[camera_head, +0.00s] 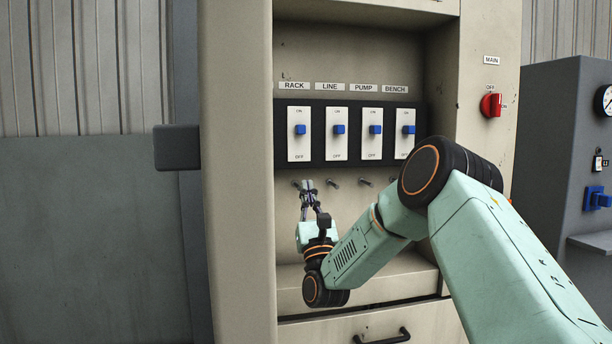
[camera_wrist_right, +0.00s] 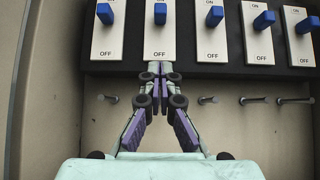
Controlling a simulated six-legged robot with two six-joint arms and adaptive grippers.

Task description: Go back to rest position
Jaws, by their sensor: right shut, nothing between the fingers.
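My right gripper (camera_head: 308,186) is shut and empty inside the cabinet recess, just below the switch panel (camera_head: 311,132). In the right wrist view its closed fingertips (camera_wrist_right: 160,68) overlap the lower end of one white switch plate in the picture; I cannot tell whether they touch it. In the head view the gripper is under the RACK switch (camera_head: 299,143). The LINE (camera_head: 337,143), PUMP (camera_head: 372,143) and BENCH (camera_head: 405,143) switches are to its right. The blue levers sit toward the upper part of their plates. My left gripper is not in view.
Several small pegs (camera_wrist_right: 207,99) stick out below the panel. The recess's left wall (camera_head: 237,200) stands close to the gripper. A red MAIN knob (camera_head: 490,105) is at right. A drawer handle (camera_head: 382,336) is below. A grey machine (camera_head: 545,150) stands far right.

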